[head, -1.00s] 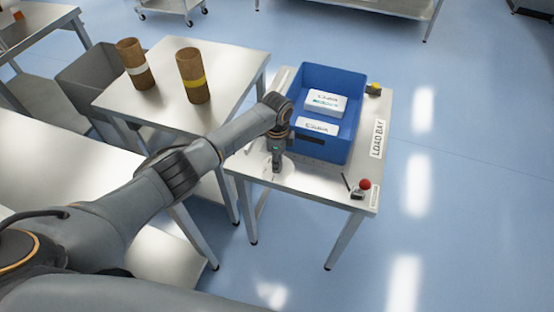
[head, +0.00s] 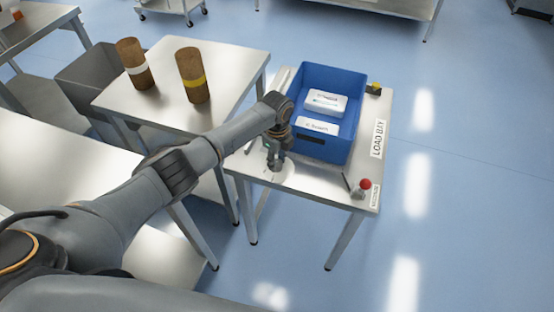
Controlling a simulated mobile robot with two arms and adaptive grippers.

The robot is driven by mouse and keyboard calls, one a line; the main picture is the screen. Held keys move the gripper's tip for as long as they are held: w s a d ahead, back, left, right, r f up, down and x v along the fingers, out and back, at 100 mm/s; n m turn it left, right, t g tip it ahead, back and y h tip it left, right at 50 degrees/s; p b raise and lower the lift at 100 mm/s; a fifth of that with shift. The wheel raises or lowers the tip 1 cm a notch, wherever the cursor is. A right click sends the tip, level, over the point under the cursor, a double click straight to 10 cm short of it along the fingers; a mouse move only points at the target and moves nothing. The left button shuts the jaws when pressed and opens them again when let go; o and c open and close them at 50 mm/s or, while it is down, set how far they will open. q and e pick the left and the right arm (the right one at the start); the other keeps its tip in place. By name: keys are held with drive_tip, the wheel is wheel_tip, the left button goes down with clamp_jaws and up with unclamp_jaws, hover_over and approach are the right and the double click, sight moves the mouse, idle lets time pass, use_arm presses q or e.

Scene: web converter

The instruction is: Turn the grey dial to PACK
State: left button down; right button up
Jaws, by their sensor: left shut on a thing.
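My left gripper (head: 275,163) points down at the near left part of the small steel table (head: 318,186). It is shut on the grey dial, which is mostly hidden behind the fingers. A pale round patch, apparently the dial's face (head: 284,175), shows around the fingertips. Its markings, PACK among them, are too small to read, so I cannot tell where the dial points. My right gripper is not in view.
A blue crate (head: 351,138) with white packs (head: 326,102) stands just behind the gripper. A red button (head: 365,183) and a yellow-topped part (head: 375,88) sit by the right edge. Two brown rolls (head: 192,75) stand on the table to the left.

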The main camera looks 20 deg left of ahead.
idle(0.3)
use_arm(q)
drive_tip(key=c, duration=1)
unclamp_jaws()
wheel_tip(320, 180, up, 12)
drive_tip(key=shift+r, duration=0.1)
